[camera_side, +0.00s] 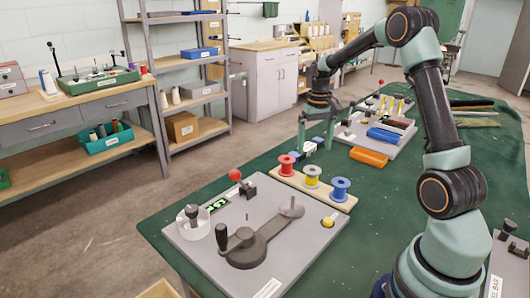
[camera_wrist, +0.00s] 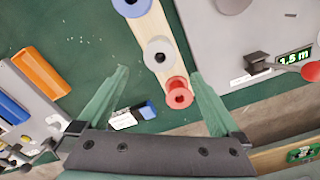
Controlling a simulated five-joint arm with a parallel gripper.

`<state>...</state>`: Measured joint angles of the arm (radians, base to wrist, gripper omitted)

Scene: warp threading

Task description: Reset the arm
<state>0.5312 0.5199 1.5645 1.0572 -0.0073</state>
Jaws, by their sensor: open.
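My gripper (camera_side: 315,146) hangs over the green table, behind the wooden spool rack (camera_side: 319,194). Its two green fingers are spread wide with nothing between their tips, and they also show in the wrist view (camera_wrist: 160,73). A small blue-and-black item with a white label (camera_wrist: 145,109) lies on the table.
A grey board with a crank arm (camera_side: 265,240) and red-knobbed lever (camera_side: 235,175) stands in front; its display (camera_wrist: 295,57) reads 1.5 m. An orange bin (camera_side: 369,156) and a grey tray with a blue bin (camera_side: 384,135) stand beyond the rack.

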